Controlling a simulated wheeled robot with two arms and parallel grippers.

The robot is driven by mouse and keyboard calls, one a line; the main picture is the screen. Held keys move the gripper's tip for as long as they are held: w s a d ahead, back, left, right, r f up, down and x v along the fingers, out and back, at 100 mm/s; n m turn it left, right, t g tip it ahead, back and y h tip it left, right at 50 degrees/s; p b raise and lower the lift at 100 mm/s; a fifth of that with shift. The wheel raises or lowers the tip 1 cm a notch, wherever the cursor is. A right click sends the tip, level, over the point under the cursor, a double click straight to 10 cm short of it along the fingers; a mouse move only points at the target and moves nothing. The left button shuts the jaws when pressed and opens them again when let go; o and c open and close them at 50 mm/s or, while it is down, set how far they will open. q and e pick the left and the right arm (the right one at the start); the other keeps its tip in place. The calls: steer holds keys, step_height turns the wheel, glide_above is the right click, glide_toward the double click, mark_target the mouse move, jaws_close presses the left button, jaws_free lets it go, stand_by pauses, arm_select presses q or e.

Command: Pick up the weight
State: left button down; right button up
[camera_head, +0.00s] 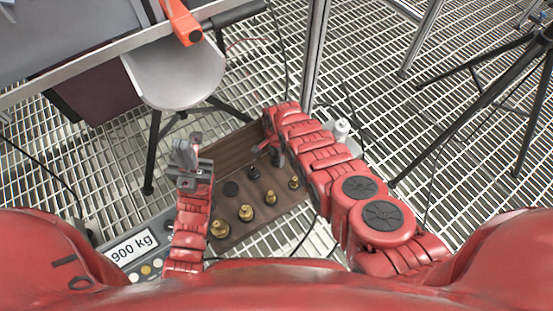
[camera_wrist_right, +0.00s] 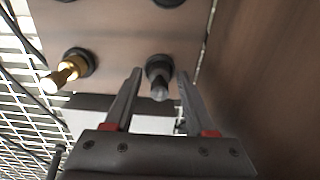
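A wooden case (camera_head: 275,218) on the grating floor holds several brass weights, such as a large one (camera_head: 220,228), and a small dark weight (camera_head: 253,172). In the right wrist view the dark weight (camera_wrist_right: 158,82) stands between the fingertips of my right gripper (camera_wrist_right: 160,74), with gaps on both sides. That gripper is open. A brass weight (camera_wrist_right: 66,74) stands to its left. In the head view my right gripper (camera_head: 273,152) is over the case's far right part, partly hidden by its arm. My left gripper (camera_head: 187,158) is raised left of the case; its finger opening is unclear.
A scale display (camera_head: 132,248) reading 900 kg is at the lower left. A grey stool (camera_head: 177,72) stands behind the case, and a metal post (camera_head: 316,50) rises beyond my right arm. Black tripod legs (camera_head: 470,110) stand at the right.

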jaws_close()
